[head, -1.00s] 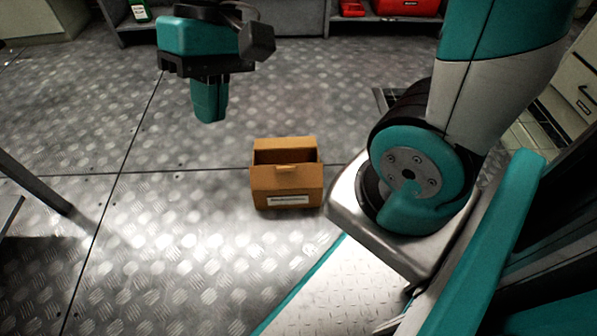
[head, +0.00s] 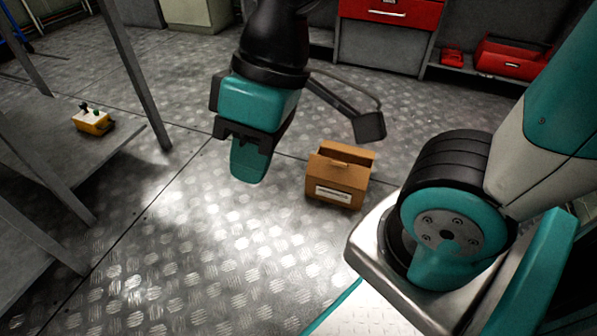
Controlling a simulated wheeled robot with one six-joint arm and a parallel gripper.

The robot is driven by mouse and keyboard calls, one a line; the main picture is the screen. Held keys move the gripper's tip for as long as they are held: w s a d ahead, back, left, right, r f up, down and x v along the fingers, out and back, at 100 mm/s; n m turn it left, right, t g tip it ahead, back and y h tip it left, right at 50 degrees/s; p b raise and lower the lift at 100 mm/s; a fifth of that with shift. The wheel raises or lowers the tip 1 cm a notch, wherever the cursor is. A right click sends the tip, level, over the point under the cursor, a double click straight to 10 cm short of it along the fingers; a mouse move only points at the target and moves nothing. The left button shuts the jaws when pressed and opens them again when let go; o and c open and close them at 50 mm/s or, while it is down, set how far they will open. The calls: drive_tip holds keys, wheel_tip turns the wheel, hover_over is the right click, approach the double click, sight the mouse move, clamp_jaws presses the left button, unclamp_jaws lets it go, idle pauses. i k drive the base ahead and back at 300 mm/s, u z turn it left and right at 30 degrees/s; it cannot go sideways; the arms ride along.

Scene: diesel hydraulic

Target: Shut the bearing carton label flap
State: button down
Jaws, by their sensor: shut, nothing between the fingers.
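The bearing carton (head: 336,181) is a small brown box with a white label on its front face. It stands upright on the metal floor, right of the picture's middle. Its top looks open, with a raised flap (head: 347,152) at the back. My gripper (head: 249,172) points down, left of the carton and apart from it. Its teal fingers are shut with nothing between them. The carton's inside is mostly hidden from this angle.
A red drawer cabinet (head: 388,12) and a red toolbox (head: 512,58) are at the back. The floor in front of the carton is clear.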

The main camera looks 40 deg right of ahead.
sight(323, 167)
drive_tip(key=u, duration=0.9)
drive_tip(key=i, duration=1.25)
drive_tip(key=z, duration=1.95)
